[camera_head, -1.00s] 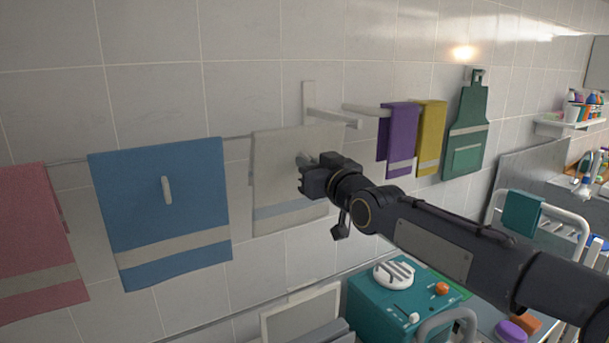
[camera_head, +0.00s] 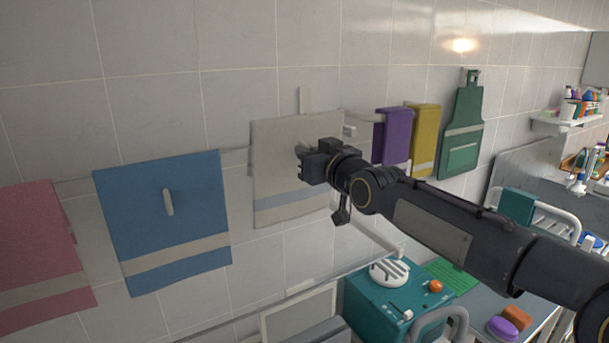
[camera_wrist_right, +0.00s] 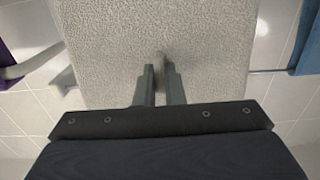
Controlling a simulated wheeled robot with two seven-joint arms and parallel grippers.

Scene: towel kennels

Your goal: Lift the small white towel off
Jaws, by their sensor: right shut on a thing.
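The small white towel (camera_head: 285,150) has a pale grey-blue band near its bottom edge and hangs flat in front of the wall, right of the blue towel. My right gripper (camera_head: 303,157) is at the middle of its front face, shut on the towel's small peg-like handle. In the right wrist view the towel (camera_wrist_right: 110,50) fills most of the picture, and my gripper (camera_wrist_right: 160,70) has its two fingers on either side of the handle (camera_wrist_right: 160,60). The fingers hide part of it. My left gripper is not in view.
A blue towel (camera_head: 165,220) with its own handle and a pink towel (camera_head: 35,260) hang to the left. A purple towel (camera_head: 392,135), a yellow towel (camera_head: 423,135) and a green apron (camera_head: 463,130) hang to the right. A teal box (camera_head: 385,300) stands below.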

